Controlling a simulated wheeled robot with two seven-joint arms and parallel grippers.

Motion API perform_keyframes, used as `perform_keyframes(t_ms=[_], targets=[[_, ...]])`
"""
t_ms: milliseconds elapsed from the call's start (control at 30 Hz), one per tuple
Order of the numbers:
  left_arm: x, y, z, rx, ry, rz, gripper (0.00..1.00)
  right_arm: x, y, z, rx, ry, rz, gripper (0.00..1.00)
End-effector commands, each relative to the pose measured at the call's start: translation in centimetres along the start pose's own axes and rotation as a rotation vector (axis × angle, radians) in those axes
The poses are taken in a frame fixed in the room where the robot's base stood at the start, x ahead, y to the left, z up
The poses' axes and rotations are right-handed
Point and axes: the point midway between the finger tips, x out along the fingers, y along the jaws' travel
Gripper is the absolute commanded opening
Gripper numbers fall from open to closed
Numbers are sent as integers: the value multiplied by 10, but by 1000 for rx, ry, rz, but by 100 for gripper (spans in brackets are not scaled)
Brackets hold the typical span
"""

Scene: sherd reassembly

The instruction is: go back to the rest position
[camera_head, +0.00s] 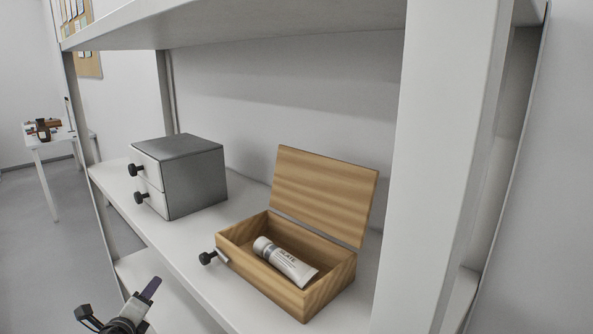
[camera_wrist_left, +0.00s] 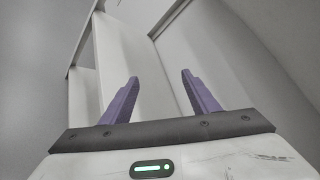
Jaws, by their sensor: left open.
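My left gripper (camera_head: 145,297) shows at the bottom left of the head view, in front of and below the shelf edge. In the left wrist view its two purple fingers (camera_wrist_left: 158,95) stand apart with nothing between them. It is clear of the wooden box (camera_head: 256,281) and the drawer unit. My right gripper is in neither view.
The open wooden box on the white shelf (camera_head: 184,243) has its lid (camera_head: 325,190) raised and a white tube (camera_head: 287,261) lying inside. A grey two-drawer unit (camera_head: 195,178) with black knobs stands left of it. A shelf upright (camera_head: 438,170) rises at right. A small table (camera_head: 52,138) stands far left.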

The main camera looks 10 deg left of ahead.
Motion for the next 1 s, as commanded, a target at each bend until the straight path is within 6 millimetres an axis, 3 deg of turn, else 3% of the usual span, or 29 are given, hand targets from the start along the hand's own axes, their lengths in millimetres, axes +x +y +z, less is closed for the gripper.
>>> perform_keyframes(t_ms=[33, 200, 267, 400, 500, 600, 733, 867, 1000], targets=[[-15, 6, -42, -91, 67, 26, 55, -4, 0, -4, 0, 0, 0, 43], [-76, 25, -156, -417, 246, 137, 55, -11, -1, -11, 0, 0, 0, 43], [-104, 30, -192, -546, 302, 190, 55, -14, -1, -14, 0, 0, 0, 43], [-182, 37, -264, -897, 402, 351, 55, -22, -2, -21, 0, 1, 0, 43], [-243, 39, -298, -1186, 429, 488, 55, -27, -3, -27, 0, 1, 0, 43], [-296, 41, -312, -1453, 405, 614, 55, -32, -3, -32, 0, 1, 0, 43], [-343, 47, -310, -1725, 327, 730, 55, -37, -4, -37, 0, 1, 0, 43], [-369, 55, -302, -1880, 254, 789, 55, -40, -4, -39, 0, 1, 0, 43], [-378, 58, -298, -1937, 223, 806, 55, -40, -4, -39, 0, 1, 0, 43]])
